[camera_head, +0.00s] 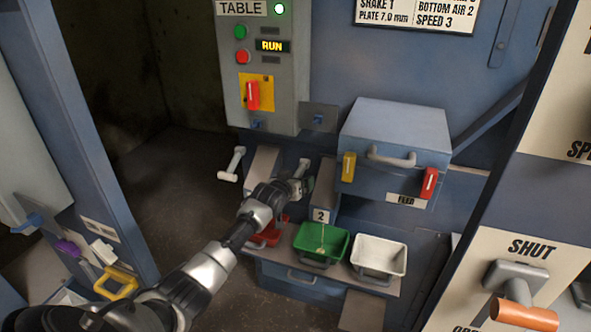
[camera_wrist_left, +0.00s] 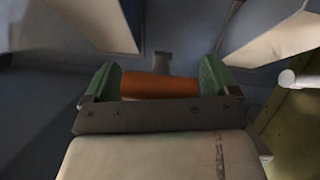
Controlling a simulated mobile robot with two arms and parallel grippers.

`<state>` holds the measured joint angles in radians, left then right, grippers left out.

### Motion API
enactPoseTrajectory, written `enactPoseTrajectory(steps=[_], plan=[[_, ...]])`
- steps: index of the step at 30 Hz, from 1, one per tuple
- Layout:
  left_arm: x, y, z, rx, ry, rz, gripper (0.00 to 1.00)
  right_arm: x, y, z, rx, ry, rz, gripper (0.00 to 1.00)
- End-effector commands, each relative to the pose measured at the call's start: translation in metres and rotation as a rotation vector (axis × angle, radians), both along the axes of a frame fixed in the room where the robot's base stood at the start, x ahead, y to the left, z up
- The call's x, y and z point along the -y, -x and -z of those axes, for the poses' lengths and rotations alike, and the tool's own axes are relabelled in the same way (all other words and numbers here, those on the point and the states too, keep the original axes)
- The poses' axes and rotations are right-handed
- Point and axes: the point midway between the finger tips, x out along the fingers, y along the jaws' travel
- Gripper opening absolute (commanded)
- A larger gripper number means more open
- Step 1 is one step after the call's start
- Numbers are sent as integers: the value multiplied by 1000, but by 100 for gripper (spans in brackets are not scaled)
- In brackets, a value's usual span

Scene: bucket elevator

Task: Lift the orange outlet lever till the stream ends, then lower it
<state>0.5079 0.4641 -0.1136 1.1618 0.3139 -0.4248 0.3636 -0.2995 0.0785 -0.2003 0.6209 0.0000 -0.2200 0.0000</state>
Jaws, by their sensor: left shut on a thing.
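My left gripper (camera_head: 301,181) reaches to the chutes beside the "2" plate in the head view. In the left wrist view its green-padded fingers (camera_wrist_left: 160,84) are shut on the orange grip of the outlet lever (camera_wrist_left: 160,87). The grip lies crosswise between the pads. In the head view the gripper and wrist hide most of this lever. A thin pale stream (camera_head: 322,238) shows below the "2" plate, over the green tray (camera_head: 309,258). My right gripper is not in view.
A red tray (camera_head: 262,240) and a white tray (camera_head: 386,275) flank the green one on the shelf. A pale-gripped lever (camera_head: 232,165) stands to the left. The grey feed box (camera_head: 396,136) is above right. Another orange-handled lever (camera_head: 524,313) is near, under "SHUT".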

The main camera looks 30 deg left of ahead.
Motion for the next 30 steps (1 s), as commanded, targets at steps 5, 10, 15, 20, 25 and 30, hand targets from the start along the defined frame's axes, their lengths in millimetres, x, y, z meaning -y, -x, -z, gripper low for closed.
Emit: enactPoseTrajectory(steps=[5, 10, 15, 20, 25, 30], plan=[[-2, 0, -27, -163, 33, -3, 46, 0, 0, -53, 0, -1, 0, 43], [-2, -2, -38, -315, 71, -2, 46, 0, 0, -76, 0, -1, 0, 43], [-3, -5, -45, -328, 75, -1, 46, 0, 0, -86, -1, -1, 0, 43], [-4, -9, -56, -319, 73, -2, 46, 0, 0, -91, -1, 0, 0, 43], [-5, -13, -63, -315, 72, -2, 46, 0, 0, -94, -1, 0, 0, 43], [-6, -14, -67, -314, 72, -3, 46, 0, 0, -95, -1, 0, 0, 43]])
